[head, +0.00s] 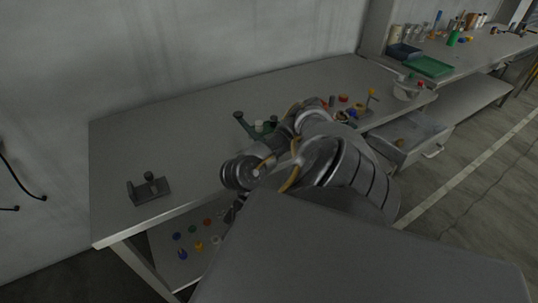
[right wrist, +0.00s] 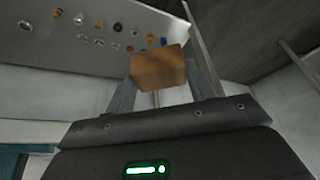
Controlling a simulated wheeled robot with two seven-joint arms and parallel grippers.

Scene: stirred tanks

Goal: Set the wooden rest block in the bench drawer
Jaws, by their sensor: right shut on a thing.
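The wooden rest block (right wrist: 158,66) is an orange-brown block in the right wrist view. My right gripper (right wrist: 160,78) is shut on it, with one grey finger on each side. In the head view the block cannot be made out, and the right gripper is mostly hidden by my arm. The bench drawer (head: 424,153) is pulled out at the right end of the bench, right of my arm. A small brownish item shows inside it. My left gripper is not in view.
Coloured knobs lie on the lower shelf (head: 170,245). The bench's left half is mostly clear.

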